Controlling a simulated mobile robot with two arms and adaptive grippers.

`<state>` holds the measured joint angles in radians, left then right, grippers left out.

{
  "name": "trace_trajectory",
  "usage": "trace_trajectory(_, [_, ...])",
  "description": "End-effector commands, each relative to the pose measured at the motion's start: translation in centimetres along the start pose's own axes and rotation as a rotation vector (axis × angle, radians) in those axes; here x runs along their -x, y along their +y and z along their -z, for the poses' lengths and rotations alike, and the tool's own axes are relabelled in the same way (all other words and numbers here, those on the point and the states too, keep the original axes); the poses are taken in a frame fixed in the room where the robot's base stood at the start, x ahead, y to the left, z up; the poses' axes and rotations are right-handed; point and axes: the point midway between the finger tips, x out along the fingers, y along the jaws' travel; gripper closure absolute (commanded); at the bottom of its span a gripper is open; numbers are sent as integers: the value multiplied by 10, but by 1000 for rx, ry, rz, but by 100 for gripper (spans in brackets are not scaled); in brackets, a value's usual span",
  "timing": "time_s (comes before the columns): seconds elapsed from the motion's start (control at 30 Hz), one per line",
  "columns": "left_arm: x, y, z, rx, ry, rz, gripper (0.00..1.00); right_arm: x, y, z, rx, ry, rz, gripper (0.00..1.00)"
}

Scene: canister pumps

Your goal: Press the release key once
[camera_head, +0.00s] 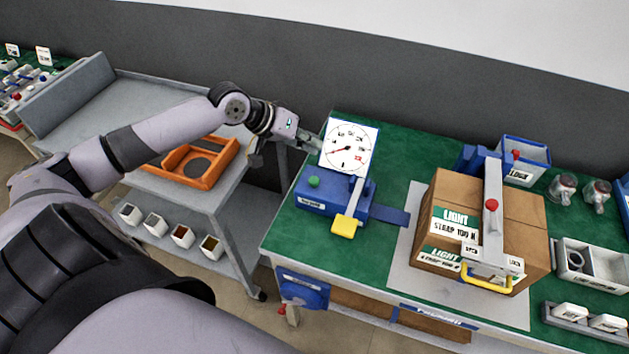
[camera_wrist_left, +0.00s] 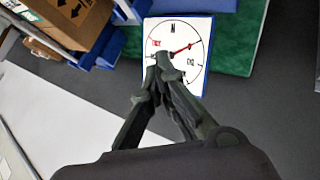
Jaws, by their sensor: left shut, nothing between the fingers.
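A blue tool (camera_head: 322,203) with a white dial gauge (camera_head: 348,147) stands on the green bench top. It has a green knob (camera_head: 314,181) at its left and a yellow key (camera_head: 344,226) at its front. No readable label marks a release key. My left gripper (camera_head: 313,146) is beside the dial's left edge, above the tool and away from the yellow key. In the left wrist view, my left gripper (camera_wrist_left: 164,64) is shut and empty, its tips overlapping the dial face (camera_wrist_left: 188,37). I cannot tell if they touch it. My right gripper is out of view.
A grey cart (camera_head: 235,187) with an orange tray (camera_head: 213,176) stands left. Bare green bench lies behind the dial.

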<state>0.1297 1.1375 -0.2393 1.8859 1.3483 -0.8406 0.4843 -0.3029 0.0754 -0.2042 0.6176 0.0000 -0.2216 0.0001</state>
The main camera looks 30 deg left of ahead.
Motion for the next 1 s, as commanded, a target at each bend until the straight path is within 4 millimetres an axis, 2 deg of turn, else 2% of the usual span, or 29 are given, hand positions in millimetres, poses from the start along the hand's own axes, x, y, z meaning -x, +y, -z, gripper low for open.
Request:
trace_trajectory(0.03, [-6,-5,-4,0,0,0,100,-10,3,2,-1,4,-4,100])
trace_trajectory(0.2, [-19,-14,-14,-1,0,0,100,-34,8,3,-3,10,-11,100])
trace_trajectory(0.5, [-43,-32,-32,-1,1,0,100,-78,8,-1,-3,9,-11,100])
trace_trajectory(0.57, [-45,-33,-33,1,-1,0,100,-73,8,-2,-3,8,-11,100])
trace_trajectory(0.73, [-54,-40,-40,1,0,0,100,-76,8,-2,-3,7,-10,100])
trace_trajectory(1.0, [-56,-41,-41,0,0,0,100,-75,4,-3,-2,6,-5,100])
